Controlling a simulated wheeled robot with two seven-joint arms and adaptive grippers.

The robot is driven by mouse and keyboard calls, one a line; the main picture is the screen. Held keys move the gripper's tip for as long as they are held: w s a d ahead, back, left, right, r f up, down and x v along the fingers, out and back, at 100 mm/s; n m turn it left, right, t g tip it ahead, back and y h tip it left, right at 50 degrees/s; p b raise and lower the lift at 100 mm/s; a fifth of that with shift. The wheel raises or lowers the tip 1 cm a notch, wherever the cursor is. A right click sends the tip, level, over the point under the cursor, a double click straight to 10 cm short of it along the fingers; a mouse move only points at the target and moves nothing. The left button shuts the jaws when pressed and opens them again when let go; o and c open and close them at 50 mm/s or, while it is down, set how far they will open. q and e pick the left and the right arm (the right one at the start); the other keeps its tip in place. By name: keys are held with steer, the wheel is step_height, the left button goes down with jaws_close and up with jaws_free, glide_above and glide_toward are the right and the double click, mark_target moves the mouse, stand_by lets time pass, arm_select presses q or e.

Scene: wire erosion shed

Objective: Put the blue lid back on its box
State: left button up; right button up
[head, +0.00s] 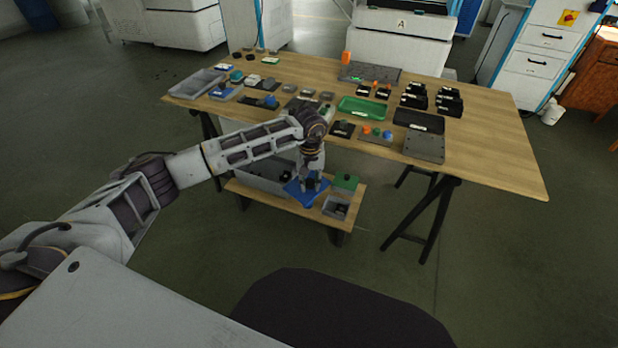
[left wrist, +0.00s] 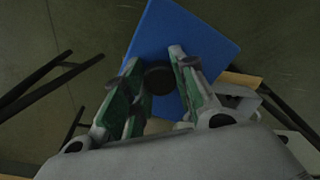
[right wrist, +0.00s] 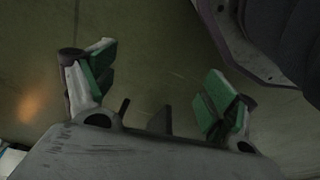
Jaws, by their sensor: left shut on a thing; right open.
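My left gripper (head: 311,184) is shut on the dark knob (left wrist: 159,80) of the blue lid (head: 296,190). The lid is a flat square sheet and fills the upper middle of the left wrist view (left wrist: 205,40). In the head view it overlaps the right end of a long grey open box (head: 262,180) on the low wooden bench, turned askew to it. I cannot tell whether the lid touches the box or hangs above it. My right gripper (right wrist: 158,78) is open and empty over bare floor, and is not in the head view.
The big wooden table (head: 490,165) with trays and small parts stands behind and above the bench. The floor in front is clear.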

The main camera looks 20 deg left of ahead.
arm_select(q)
steer(key=s+d+f+n+b, duration=0.2)
steer(key=f+n+b, duration=0.5)
steer(key=f+n, duration=0.7)
steer(key=s+d+f+n+b, duration=0.2)
steer(key=f+n+b, duration=0.6)
steer(key=f+n, duration=0.5)
steer(key=shift+s+d+f+n, duration=0.4)
steer(key=shift+d+f, duration=0.1)
steer(key=shift+f, duration=1.5)
arm_select(e)
steer(key=w+a+r+t+y, duration=0.3)
steer(key=a, duration=0.4)
steer(key=shift+m+t, duration=0.3)
steer(key=shift+t, duration=0.1)
arm_select(q)
steer(key=shift+w, duration=0.1)
arm_select(e)
steer(key=shift+r, duration=0.1)
